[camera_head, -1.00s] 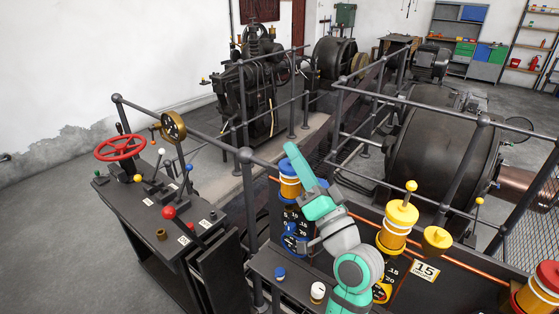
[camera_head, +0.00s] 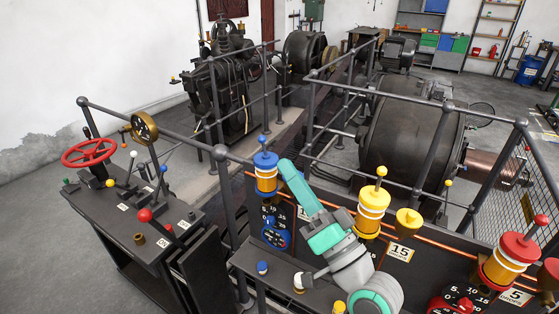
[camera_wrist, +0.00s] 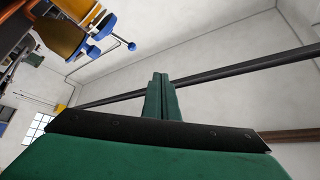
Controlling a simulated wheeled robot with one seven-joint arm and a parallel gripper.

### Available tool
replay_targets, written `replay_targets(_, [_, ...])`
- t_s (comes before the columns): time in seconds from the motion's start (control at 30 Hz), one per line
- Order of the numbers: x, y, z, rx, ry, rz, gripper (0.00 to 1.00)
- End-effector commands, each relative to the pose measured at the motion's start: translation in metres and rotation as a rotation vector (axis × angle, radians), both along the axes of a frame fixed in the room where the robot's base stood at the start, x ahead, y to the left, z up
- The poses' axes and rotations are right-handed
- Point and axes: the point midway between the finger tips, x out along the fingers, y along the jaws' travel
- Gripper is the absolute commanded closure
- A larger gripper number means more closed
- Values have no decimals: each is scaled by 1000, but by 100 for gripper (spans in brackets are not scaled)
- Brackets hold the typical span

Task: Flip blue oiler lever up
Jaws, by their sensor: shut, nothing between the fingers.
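The blue oiler (camera_head: 266,176) stands on the dark panel in the head view, with a blue cap, an amber glass and a blue knob upright above the cap. In the wrist view the blue oiler (camera_wrist: 63,37) is at the upper left, with blue-knobbed parts sticking out of it. My gripper (camera_head: 285,165) is just right of the blue oiler in the head view, its fingertips near cap height. I cannot tell the gap in depth. In the wrist view my gripper (camera_wrist: 160,80) shows its green fingers together, with nothing between them, pointing away from the oiler.
A blue dial (camera_head: 275,234) sits below the blue oiler. A yellow oiler (camera_head: 371,208) and a red oiler (camera_head: 508,262) stand to the right. Metal railings (camera_head: 226,190) run behind the panel. A control desk (camera_head: 140,220) with a red wheel is at the left.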

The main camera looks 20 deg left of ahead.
Motion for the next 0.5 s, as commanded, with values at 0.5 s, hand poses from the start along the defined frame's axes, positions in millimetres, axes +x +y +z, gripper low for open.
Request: replay_targets(0.5, [-24, -24, 0, 0, 0, -3, 100])
